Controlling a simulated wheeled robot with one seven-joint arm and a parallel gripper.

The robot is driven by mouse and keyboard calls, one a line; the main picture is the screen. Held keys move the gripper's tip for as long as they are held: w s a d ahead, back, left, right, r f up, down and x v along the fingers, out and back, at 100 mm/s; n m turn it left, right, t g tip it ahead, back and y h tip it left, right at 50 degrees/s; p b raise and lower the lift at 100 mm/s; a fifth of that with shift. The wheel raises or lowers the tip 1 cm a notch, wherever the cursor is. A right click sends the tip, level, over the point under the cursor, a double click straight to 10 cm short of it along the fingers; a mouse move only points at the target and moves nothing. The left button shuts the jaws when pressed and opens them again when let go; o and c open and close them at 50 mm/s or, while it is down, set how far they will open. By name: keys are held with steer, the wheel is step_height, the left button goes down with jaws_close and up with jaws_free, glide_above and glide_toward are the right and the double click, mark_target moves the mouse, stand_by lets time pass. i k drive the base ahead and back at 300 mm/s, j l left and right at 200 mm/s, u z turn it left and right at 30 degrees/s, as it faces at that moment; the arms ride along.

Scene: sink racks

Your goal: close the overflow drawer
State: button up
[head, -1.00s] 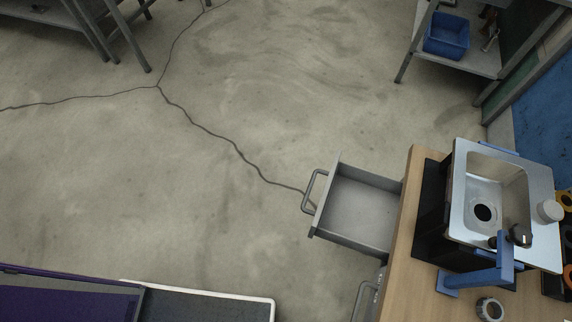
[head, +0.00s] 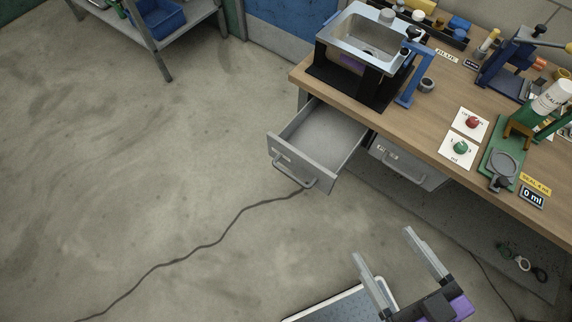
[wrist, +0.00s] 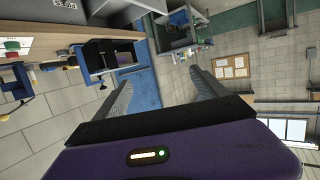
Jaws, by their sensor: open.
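The overflow drawer (head: 318,142) is a grey metal drawer pulled well out from under the left end of the wooden workbench. It looks empty, and its front with a bar handle (head: 296,179) faces the open floor. My gripper (head: 386,246) is at the bottom of the head view, apart from the drawer and to the lower right of its handle. Its two grey fingers are spread with nothing between them.
A second drawer (head: 408,165) beside it is shut. The workbench (head: 432,112) carries a sink unit (head: 364,38), a blue tap-like stand and several bottles and cards. A shelf rack with a blue bin (head: 160,18) stands at the upper left.

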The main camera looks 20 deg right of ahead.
mark_target(319, 142)
steer(key=i+j+u, duration=0.1)
steer(key=j+u, duration=0.35)
steer(key=i+j+u, duration=0.15)
steer(key=u, duration=0.25)
